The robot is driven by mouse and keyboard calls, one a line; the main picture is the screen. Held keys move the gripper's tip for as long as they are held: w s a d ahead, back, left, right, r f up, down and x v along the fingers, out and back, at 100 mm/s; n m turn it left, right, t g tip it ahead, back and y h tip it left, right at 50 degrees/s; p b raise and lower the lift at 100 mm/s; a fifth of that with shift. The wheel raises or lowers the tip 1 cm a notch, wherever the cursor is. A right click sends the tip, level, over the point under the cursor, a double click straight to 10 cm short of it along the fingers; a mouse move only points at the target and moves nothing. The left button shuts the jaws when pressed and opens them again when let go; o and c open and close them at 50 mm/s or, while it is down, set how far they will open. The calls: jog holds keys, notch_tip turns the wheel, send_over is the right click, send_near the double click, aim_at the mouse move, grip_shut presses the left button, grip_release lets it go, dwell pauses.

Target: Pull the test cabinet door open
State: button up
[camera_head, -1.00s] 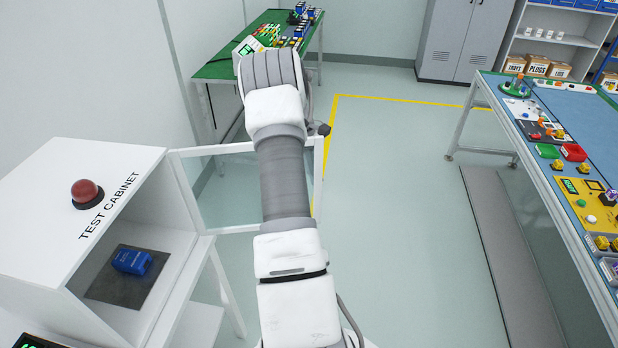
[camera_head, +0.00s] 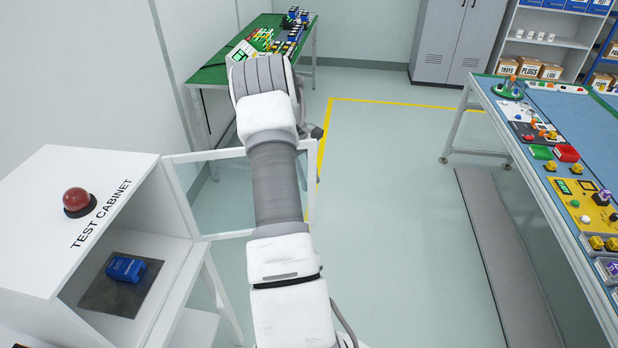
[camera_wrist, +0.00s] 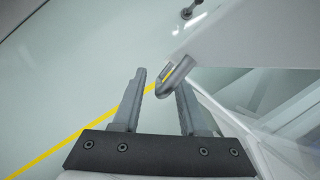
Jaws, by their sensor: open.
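The white test cabinet (camera_head: 115,165) stands at the left in the head view, with a red button (camera_head: 78,201) on top and a blue device (camera_head: 126,268) on a dark mat inside. Its white-framed clear door (camera_head: 209,155) stands wide open, reaching right from the cabinet and partly hidden behind my arm. In the wrist view, my gripper (camera_wrist: 161,83) is open. The grey door handle (camera_wrist: 174,76) shows at the fingertips, close to the right finger; I cannot tell whether they touch. My gripper is hidden by my arm in the head view.
A green table (camera_head: 213,72) with small parts stands behind the door. A long workbench (camera_head: 565,215) with colourful parts runs along the right. A grey locker (camera_head: 440,40) and shelves (camera_head: 545,48) stand at the back. The floor (camera_head: 390,200) between is clear.

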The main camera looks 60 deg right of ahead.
jog(key=v, duration=1.7)
jog(key=shift+r+p, duration=0.25)
jog(key=shift+p, duration=0.15)
